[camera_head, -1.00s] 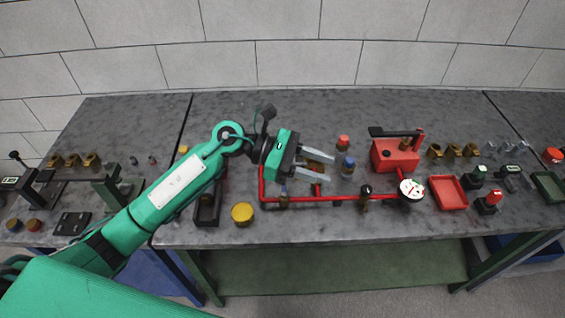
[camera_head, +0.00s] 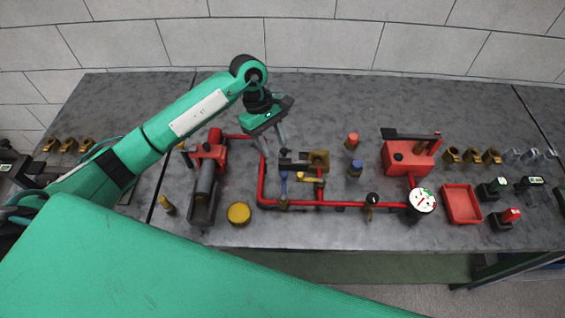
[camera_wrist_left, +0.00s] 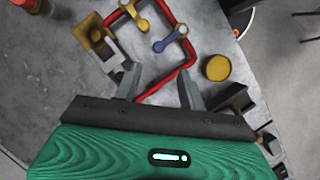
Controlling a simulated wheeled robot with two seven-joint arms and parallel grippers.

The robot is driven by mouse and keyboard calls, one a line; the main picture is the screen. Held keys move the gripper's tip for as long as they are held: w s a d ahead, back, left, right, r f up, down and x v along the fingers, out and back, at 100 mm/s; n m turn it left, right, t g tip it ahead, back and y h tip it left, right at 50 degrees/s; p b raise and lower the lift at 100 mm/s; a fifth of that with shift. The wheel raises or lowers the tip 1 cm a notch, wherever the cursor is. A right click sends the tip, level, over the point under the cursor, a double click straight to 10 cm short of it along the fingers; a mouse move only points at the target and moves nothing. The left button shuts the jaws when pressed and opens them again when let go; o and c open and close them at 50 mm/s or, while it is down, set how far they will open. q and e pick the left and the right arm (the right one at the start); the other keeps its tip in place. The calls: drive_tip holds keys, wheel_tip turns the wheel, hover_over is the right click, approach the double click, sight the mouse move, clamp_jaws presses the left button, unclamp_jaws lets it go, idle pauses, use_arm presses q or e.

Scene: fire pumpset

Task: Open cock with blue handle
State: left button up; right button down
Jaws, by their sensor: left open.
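The cock with the blue handle (camera_head: 284,186) sits on the lower left part of the red pipe loop, its handle pointing away from me. It also shows in the left wrist view (camera_wrist_left: 168,39), beyond the fingers. A second cock with a yellow handle (camera_head: 309,180) is just to its right and also shows in the left wrist view (camera_wrist_left: 133,12). My left gripper (camera_head: 276,153) is open, fingers pointing down, above the pipe's left side and behind the blue handle. In the left wrist view the gap between its fingers (camera_wrist_left: 160,88) is empty; they are apart from the handle.
The red pipe (camera_head: 330,204) runs right to a white gauge (camera_head: 422,199). A yellow cap (camera_head: 239,213) lies in front left, with a red-topped pump (camera_head: 208,155) behind it. A brass block (camera_head: 319,160) stands behind the cocks. A red box (camera_head: 405,158) and red tray (camera_head: 461,204) stand right.

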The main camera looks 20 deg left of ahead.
sight(284, 173)
use_arm(q)
drive_tip(key=p+x, duration=0.3)
drive_tip(key=x, duration=0.5)
drive_tip(key=shift+d+f, duration=0.2)
drive_tip(key=shift+f, duration=0.4)
drive_tip(key=c, duration=0.9)
use_arm(e)
drive_tip(key=r, duration=0.1)
drive_tip(key=w+r, duration=0.2)
drive_tip(key=r, duration=0.1)
drive_tip(key=shift+d, duration=0.1)
